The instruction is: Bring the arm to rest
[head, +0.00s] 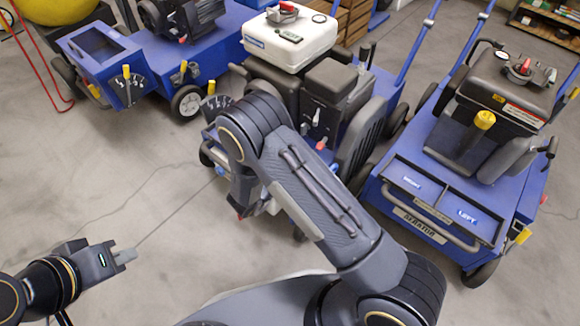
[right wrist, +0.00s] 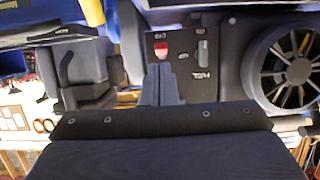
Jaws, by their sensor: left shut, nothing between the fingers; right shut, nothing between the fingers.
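My left gripper (head: 124,256) is at the lower left of the head view, over bare floor. Its fingers are together and hold nothing. My right arm crosses the middle of the head view, bent, in front of the middle aerator (head: 268,75). Its gripper hardly shows there. In the right wrist view the right gripper (right wrist: 163,85) is shut and empty. It points at a dark control panel with a red switch (right wrist: 160,50) and a grey lever (right wrist: 202,52). I cannot tell whether the fingertips touch the panel.
A blue aerator (head: 125,85) stands at the upper left and another blue aerator (head: 430,195) at the right. A finned black wheel-like part (right wrist: 285,68) is right of the panel. A yellow ball (head: 55,10) is at the far left. The left floor is open.

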